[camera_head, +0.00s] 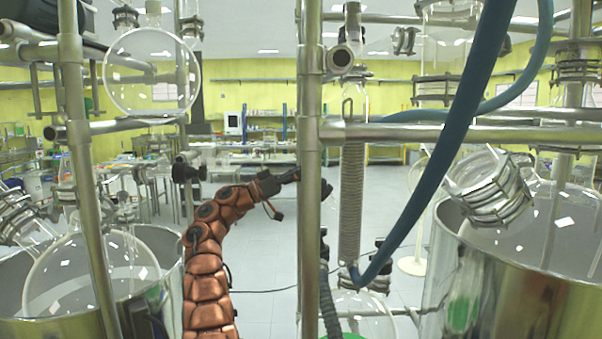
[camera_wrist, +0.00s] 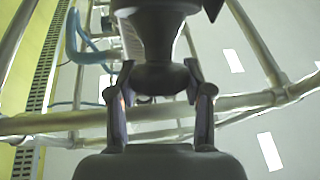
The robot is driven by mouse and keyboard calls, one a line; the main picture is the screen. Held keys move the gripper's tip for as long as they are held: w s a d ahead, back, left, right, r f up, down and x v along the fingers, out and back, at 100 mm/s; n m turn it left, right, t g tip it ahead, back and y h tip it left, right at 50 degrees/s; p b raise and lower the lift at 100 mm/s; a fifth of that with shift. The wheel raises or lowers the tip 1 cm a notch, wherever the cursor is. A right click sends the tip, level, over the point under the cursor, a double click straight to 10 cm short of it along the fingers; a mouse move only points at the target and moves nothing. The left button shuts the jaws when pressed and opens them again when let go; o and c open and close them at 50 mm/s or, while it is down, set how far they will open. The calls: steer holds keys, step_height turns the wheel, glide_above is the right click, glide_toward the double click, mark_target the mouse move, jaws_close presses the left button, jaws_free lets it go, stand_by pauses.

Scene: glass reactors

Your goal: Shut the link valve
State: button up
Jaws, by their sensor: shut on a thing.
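My gripper (camera_head: 288,177) is at the end of my copper-coloured arm in the head view, close to the left side of a steel upright. In the wrist view my gripper (camera_wrist: 159,82) has one finger on each side of a dark, flared knob and is shut on it. This knob (camera_wrist: 160,76) appears to be the handle of the link valve; its dark stem runs up out of the picture. In the head view the upright hides the place of contact, and a small dark part (camera_head: 326,189) shows just right of it. I cannot tell how far the valve is turned.
The steel upright (camera_head: 310,110) and cross bars (camera_head: 450,134) crowd the gripper. A blue hose (camera_head: 440,160) hangs at right, beside a coiled glass condenser (camera_head: 351,200). Glass vessels sit in metal baths (camera_head: 505,290) on both sides. Open floor (camera_head: 255,240) lies behind the arm.

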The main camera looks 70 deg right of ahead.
steer(key=shift+f, duration=0.1)
steer(key=o, duration=1.2)
steer(key=shift+w, duration=0.15)
steer(key=v, duration=1.1)
steer(key=shift+w+a+f, duration=0.15)
steer(key=shift+w+a, duration=0.1)
steer(key=shift+w, duration=0.05)
